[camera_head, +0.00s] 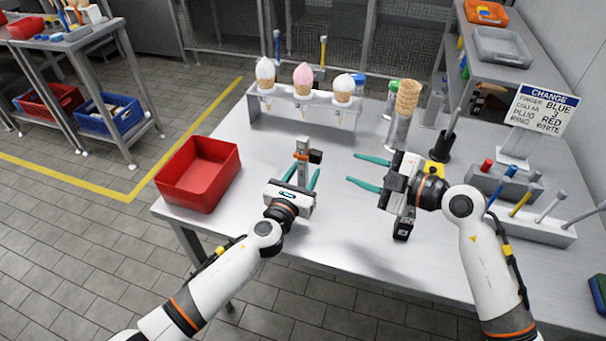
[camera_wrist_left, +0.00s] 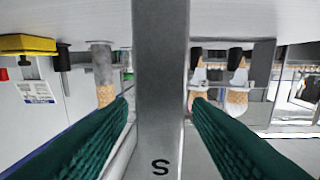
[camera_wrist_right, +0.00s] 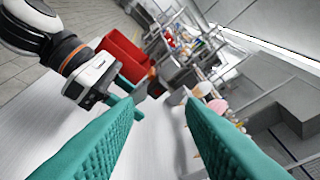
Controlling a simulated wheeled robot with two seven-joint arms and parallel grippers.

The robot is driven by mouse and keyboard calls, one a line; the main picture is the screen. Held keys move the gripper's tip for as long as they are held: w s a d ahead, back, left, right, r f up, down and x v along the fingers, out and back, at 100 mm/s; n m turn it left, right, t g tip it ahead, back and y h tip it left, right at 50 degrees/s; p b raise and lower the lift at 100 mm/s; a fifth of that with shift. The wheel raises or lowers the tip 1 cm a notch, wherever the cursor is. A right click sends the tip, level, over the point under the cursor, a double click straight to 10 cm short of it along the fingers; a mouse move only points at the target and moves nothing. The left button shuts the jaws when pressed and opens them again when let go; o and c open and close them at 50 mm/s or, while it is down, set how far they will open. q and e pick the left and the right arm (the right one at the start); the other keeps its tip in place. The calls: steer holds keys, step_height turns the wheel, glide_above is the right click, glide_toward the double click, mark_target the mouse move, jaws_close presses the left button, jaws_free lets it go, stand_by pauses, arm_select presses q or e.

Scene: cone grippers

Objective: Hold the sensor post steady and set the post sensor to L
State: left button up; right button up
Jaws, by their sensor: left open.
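The grey sensor post (camera_head: 303,169) stands upright on the table, with an orange band and a dark sensor block (camera_head: 315,156) near its top. My left gripper (camera_head: 301,180) is open, with its teal fingers on either side of the post. In the left wrist view the post (camera_wrist_left: 161,70) fills the middle between the fingers (camera_wrist_left: 160,112), with visible gaps, and a black letter S shows on it. No L mark is readable. My right gripper (camera_head: 370,171) is open and empty to the right of the post; its fingers (camera_wrist_right: 165,105) are wide apart in the right wrist view.
A red bin (camera_head: 199,173) stands at the table's left. A rack of ice cream cones (camera_head: 306,105) is behind the post. A cone stack (camera_head: 407,98), a dark cup (camera_head: 441,147), a sign (camera_head: 540,110) and a tool rack (camera_head: 530,222) stand at the right. The front middle table is clear.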

arm_select(q)
jaws_close()
arm_select(e)
steer(key=shift+o, duration=0.4)
steer(key=n+g+h, duration=0.8)
steer(key=n, duration=2.1)
glide_toward(316, 152)
steer(key=v, duration=0.3)
steer(key=shift+n, duration=0.3)
steer(key=x, duration=1.1)
steer(key=shift+a+f, duration=0.1)
steer(key=shift+f, duration=0.15)
steer(key=shift+c, duration=0.2)
